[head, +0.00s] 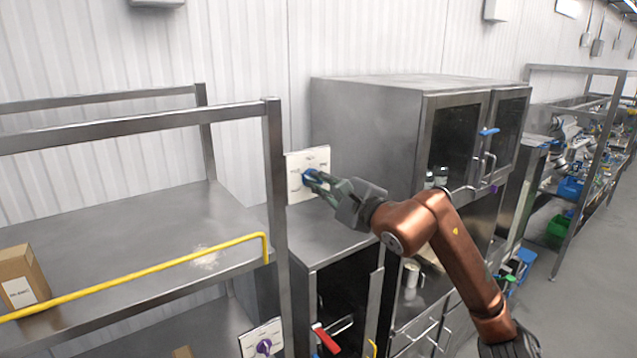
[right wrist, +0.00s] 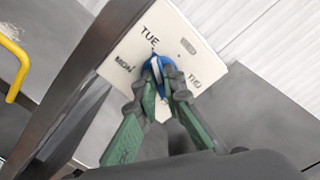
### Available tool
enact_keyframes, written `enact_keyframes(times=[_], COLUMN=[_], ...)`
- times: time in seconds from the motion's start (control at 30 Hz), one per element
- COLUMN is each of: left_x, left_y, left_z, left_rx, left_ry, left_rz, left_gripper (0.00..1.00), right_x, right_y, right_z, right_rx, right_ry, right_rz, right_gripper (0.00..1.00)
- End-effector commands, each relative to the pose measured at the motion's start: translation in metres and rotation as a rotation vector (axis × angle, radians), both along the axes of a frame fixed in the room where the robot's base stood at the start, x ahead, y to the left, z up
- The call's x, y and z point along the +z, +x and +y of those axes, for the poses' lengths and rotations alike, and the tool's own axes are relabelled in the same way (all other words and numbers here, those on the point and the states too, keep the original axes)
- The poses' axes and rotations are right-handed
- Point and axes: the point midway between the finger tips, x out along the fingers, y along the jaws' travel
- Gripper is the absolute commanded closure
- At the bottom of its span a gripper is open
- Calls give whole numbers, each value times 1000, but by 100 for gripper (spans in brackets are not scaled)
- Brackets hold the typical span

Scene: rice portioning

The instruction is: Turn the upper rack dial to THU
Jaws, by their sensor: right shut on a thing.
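The upper rack dial (head: 309,176) is a blue knob on a white plate (head: 322,157) fixed to the rack post. My right gripper (head: 317,182) reaches it from the right and is shut on the knob. In the right wrist view the fingers (right wrist: 158,80) grip both sides of the blue dial (right wrist: 154,64). The plate (right wrist: 168,25) there reads TUE above the knob, MON at left and THU at right; a further label between TUE and THU is unreadable. A pale stripe on the knob seems to point up near TUE, but the fingers partly hide it. My left gripper is out of view.
The metal rack (head: 275,190) has a yellow rail (head: 150,270) and a cardboard box (head: 22,280) on its shelf. A lower plate with a purple dial (head: 263,347) sits below. A steel cabinet (head: 370,110) stands close behind my right arm. Open floor lies at right.

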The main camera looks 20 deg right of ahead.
Motion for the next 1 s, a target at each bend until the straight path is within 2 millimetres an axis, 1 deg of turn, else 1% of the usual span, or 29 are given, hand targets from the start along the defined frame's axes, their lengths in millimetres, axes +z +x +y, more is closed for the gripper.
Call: enact_keyframes(times=[0.27,0.47,0.67,1.0], left_x=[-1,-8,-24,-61], left_y=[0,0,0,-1], left_z=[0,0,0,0], left_rx=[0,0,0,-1], left_ry=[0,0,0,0], left_rz=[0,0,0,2], left_gripper=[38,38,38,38], right_x=[-1,-1,-3,-4], right_y=[0,0,0,0], right_z=[0,0,0,0], right_rx=[1,0,0,0], right_ry=[2,40,145,433], right_rz=[1,13,50,156], right_gripper=[100,100,100,100])
